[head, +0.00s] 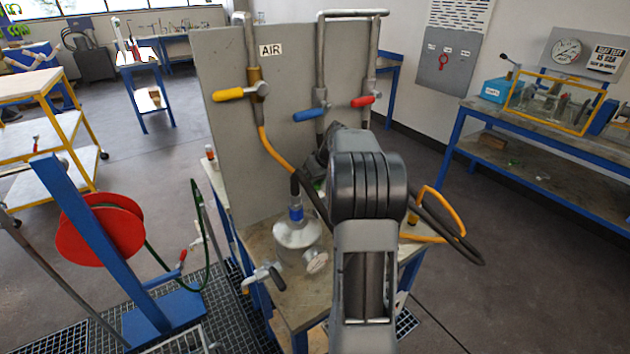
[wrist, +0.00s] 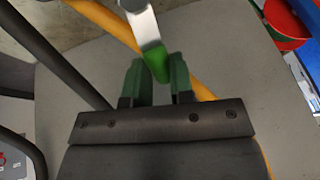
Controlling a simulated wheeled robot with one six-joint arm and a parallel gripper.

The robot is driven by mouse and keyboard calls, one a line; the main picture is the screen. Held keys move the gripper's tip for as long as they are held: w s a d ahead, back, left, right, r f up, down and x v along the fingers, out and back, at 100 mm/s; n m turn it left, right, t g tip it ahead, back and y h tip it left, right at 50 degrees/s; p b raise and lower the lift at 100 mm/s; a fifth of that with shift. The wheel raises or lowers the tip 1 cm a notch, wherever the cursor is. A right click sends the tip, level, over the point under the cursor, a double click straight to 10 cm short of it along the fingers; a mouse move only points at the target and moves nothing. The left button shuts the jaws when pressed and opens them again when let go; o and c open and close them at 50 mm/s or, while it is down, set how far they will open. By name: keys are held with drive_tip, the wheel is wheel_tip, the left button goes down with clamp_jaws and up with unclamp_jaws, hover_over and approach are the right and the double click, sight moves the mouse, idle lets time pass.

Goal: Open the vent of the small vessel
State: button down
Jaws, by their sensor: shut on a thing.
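In the wrist view my gripper (wrist: 157,72) is shut on the green tip of a pale metal lever handle (wrist: 156,62), with one dark green finger on each side.
A grey panel (head: 225,120) labelled AIR rises behind the vessel, with yellow (head: 228,95), blue (head: 307,115) and red (head: 362,102) handles. Orange and black hoses (head: 270,147) hang close to my arm. A red reel (head: 100,231) on a blue post stands left.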

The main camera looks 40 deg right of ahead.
drive_tip(key=shift+d+m, duration=0.15)
drive_tip(key=shift+m, duration=0.15)
drive_tip(key=shift+d+m, duration=0.1)
drive_tip(key=shift+m, duration=0.2)
drive_tip(key=shift+s+d+m+g+h+b, duration=0.45)
drive_tip(key=shift+s+d+m+h+b, duration=0.5)
drive_tip(key=shift+m, duration=1.9)
drive_tip(key=shift+s+d+m+g+h+b, duration=0.6)
drive_tip(key=shift+s+m+h, duration=0.65)
drive_tip(key=shift+m, duration=1.55)
drive_tip(key=shift+s+d+m+g+h+b, duration=0.45)
drive_tip(key=shift+s+d+m+h, duration=0.6)
drive_tip(key=shift+m, duration=1.8)
drive_tip(key=shift+s+a, duration=0.15)
drive_tip(key=c, duration=1)
unclamp_jaws()
